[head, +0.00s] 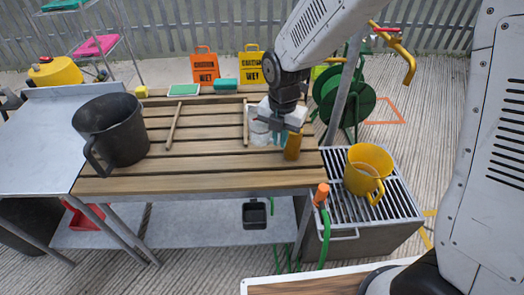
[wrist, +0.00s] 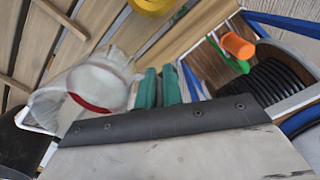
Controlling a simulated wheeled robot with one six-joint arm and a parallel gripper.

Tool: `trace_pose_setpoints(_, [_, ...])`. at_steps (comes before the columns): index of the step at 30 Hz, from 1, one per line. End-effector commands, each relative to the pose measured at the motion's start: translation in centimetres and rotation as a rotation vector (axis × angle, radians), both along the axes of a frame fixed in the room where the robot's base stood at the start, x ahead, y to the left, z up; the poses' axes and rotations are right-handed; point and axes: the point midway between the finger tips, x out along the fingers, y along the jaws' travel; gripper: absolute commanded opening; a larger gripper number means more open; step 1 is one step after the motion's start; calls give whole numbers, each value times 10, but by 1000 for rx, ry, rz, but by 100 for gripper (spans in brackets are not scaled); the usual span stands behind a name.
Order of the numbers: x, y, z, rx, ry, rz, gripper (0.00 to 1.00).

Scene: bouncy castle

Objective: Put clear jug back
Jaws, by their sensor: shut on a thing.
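The clear jug (head: 259,130) is at the right part of the slatted wooden table (head: 220,182), partly hidden by my gripper. In the wrist view the clear jug (wrist: 75,95) shows its round body and a red band, left of the green fingertips. My gripper (head: 280,134) is at the jug's right side, shut on it. The fingertips also show in the wrist view (wrist: 158,88), close together; the exact part of the jug between them is hard to see. I cannot tell whether the jug's base touches the slats.
An amber cylinder (head: 293,145) stands just right of my gripper. A dark grey jug (head: 112,130) stands at the table's left. A yellow jug (head: 368,170) is on the metal grate (head: 340,205). An orange nozzle (head: 321,194) stands at the table's right corner. The middle slats hold thin wooden strips.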

Motion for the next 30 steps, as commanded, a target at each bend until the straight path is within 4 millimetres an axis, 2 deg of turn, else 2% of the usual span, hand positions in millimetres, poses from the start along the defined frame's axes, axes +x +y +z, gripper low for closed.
trace_pose_setpoints(9, [0,-3,-53,-1,3,-5,0])
trace_pose_setpoints(16, [0,-2,-71,-1,3,-4,0])
trace_pose_setpoints(21, [-1,-1,-96,-1,3,-2,0])
trace_pose_setpoints(30, [0,0,-99,0,1,-1,0])
